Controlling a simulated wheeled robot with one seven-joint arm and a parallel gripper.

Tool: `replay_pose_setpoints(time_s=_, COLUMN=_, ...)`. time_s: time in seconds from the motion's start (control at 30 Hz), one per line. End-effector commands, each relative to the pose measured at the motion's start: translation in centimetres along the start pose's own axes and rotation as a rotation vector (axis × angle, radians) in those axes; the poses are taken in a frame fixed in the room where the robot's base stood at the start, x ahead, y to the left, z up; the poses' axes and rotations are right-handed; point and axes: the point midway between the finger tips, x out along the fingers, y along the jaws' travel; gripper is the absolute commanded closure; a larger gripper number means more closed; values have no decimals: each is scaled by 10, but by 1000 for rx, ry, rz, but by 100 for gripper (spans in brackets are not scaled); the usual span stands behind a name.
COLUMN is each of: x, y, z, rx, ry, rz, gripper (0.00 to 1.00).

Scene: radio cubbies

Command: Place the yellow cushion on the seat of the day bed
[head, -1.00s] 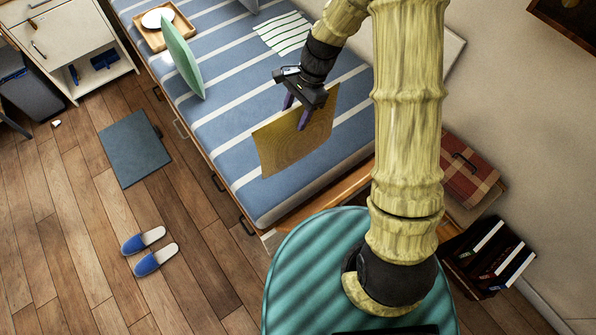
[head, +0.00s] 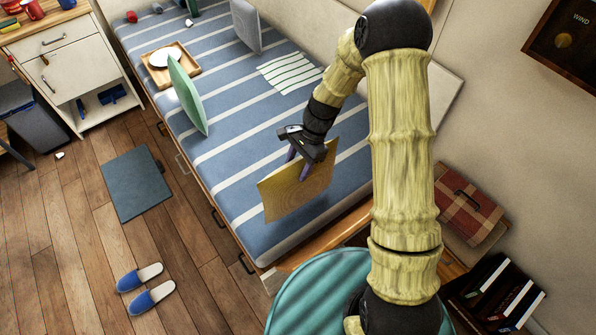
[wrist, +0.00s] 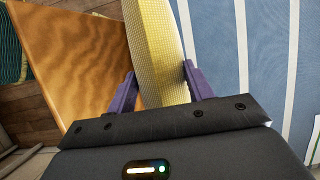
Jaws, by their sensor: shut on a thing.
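The yellow cushion (head: 290,192) is a thin square pad standing on edge at the near end of the day bed. My gripper (head: 300,165) is shut on its upper edge. In the wrist view the yellow cushion (wrist: 162,50) sits between the two purple fingers of my gripper (wrist: 158,88). The day bed seat (head: 237,158) is blue with white stripes and lies beneath and around the cushion. I cannot tell whether the cushion's lower edge touches the seat.
A green cushion (head: 187,95) and a grey cushion (head: 246,27) stand on the bed. A wooden tray (head: 186,80) with a white plate is at its far left, and a striped cloth (head: 290,71) lies near the wall. Blue slippers (head: 140,277) and a mat (head: 136,183) are on the floor.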

Motion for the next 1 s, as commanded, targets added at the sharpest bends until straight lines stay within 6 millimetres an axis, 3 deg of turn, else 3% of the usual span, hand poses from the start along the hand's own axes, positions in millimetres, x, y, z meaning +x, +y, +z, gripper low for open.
replay_pose_setpoints(time_s=0.2, x=29, y=0, z=-10, rx=-1, ry=-3, rz=3, gripper=100)
replay_pose_setpoints(time_s=0.47, x=33, y=0, z=-14, rx=1, ry=1, rz=0, gripper=100)
replay_pose_setpoints(time_s=0.5, x=33, y=0, z=-14, rx=1, ry=1, rz=0, gripper=46)
replay_pose_setpoints(time_s=0.6, x=33, y=1, z=-14, rx=1, ry=1, rz=1, gripper=27)
replay_pose_setpoints(time_s=1.0, x=28, y=0, z=-14, rx=0, ry=1, rz=-1, gripper=24)
